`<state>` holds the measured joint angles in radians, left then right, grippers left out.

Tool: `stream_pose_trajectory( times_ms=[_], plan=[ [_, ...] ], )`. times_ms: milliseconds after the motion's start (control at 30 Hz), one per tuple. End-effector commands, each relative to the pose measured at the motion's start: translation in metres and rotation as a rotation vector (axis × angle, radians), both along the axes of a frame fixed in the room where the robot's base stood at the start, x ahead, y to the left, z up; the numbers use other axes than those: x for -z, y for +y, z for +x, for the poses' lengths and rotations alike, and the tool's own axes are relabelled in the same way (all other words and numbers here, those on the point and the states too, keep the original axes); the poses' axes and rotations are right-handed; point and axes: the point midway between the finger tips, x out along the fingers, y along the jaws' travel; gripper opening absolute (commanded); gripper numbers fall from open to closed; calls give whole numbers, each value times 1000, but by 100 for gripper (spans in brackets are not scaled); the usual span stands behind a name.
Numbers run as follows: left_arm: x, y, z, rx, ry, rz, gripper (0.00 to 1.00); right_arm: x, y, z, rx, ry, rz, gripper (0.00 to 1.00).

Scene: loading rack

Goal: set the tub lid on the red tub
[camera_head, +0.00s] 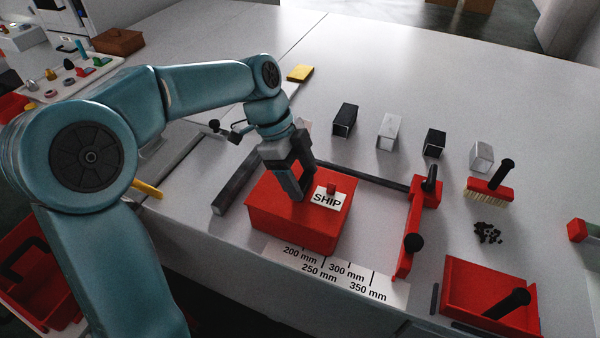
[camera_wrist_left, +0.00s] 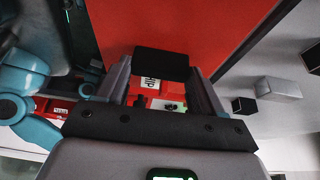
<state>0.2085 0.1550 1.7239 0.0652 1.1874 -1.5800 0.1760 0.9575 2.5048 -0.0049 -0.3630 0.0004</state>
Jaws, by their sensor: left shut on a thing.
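The red tub (camera_head: 292,234) stands on the bench behind the millimetre scale. The red tub lid (camera_head: 283,186), with a white SHIP label (camera_head: 327,198) and a small red block on it, covers the tub's top. I cannot tell whether it touches the rim all round. My left gripper (camera_head: 299,190) points down at the lid's middle and is shut on it; the fingers hide the gripped part. In the left wrist view, a broad red surface (camera_wrist_left: 180,25) fills the space beyond the fingers. My right gripper is not in view.
A dark bar (camera_head: 236,182) lies left of the tub. A red fixture with black knobs (camera_head: 414,222) stands to its right. Farther right are a brush (camera_head: 488,190), dark crumbs (camera_head: 487,233) and a red dustpan (camera_head: 487,287). Several small blocks stand behind.

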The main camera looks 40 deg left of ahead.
Motion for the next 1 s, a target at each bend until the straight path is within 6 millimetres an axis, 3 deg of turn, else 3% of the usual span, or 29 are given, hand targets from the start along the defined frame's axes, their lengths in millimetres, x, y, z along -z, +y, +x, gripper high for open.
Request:
stream_pose_trajectory(
  times_ms=[67,100,200,567,667,1000],
  plan=[
    [-1,0,0,0,-1,0,35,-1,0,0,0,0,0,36],
    [-1,0,0,0,-1,0,71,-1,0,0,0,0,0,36],
    [-1,0,0,0,-1,0,97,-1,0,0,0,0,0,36],
    [-6,3,0,-1,-2,0,97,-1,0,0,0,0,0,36],
    [-21,9,-1,-2,-4,1,97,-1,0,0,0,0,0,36],
    [-103,43,-8,-3,-4,1,97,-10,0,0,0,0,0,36]
  ],
)
